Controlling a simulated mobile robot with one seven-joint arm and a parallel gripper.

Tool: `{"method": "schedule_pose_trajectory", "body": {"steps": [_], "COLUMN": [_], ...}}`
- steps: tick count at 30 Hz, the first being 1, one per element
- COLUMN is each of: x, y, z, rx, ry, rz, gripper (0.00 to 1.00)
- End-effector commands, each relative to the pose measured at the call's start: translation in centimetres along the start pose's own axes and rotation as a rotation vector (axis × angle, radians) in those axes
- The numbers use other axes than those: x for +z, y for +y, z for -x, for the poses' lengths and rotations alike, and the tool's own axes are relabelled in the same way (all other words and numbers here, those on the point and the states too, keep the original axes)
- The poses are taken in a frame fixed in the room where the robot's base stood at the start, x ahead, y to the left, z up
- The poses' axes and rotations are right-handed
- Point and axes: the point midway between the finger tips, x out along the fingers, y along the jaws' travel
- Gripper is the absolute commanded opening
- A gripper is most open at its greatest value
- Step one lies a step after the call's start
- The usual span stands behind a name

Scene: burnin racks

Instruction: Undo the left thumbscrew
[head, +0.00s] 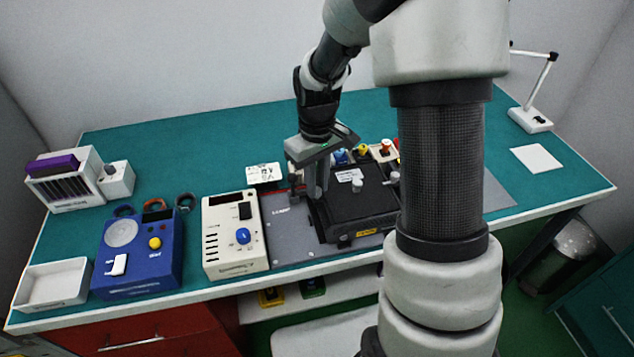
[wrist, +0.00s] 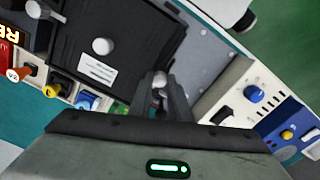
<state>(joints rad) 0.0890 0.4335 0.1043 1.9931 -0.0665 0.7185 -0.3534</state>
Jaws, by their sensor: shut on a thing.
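The black unit (head: 365,208) lies on a grey plate, with a white label and a pale round knob (head: 357,186) on top; it also shows in the wrist view (wrist: 125,25). My gripper (head: 314,190) points down at the unit's left edge. In the wrist view my gripper (wrist: 161,88) is shut on a small pale thumbscrew (wrist: 159,78), the left one, at that edge. The fingers hide much of it, and its thread cannot be seen. Another pale thumbscrew (head: 394,177) shows at the unit's right side.
A cream box with a blue knob (head: 228,235) stands close left of the plate. Further left are a blue device (head: 140,262), a white tray (head: 52,285) and a rack (head: 65,180). Coloured plugs (head: 362,150) stand behind the unit. The teal bench's back left is clear.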

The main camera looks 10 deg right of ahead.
Motion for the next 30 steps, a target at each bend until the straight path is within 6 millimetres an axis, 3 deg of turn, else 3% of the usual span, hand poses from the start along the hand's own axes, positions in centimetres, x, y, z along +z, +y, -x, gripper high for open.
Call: {"method": "schedule_pose_trajectory", "body": {"steps": [3, 4, 7, 16, 20, 30], "x": [-0.1, -0.1, -0.1, 0.0, -0.1, -0.2], "y": [0.1, 0.1, 0.1, 0.0, 0.1, 0.1], "z": [0.1, 0.1, 0.1, 0.1, 1.1, 8.6], "rx": [0.001, 0.001, 0.001, 0.001, 0.002, 0.003], "ry": [0.002, 0.002, 0.002, 0.001, 0.003, 0.007], "rz": [-0.001, -0.001, -0.001, -0.001, -0.002, -0.003], "gripper": [0.00, 0.18, 0.35, 0.35, 0.35, 0.35]}}
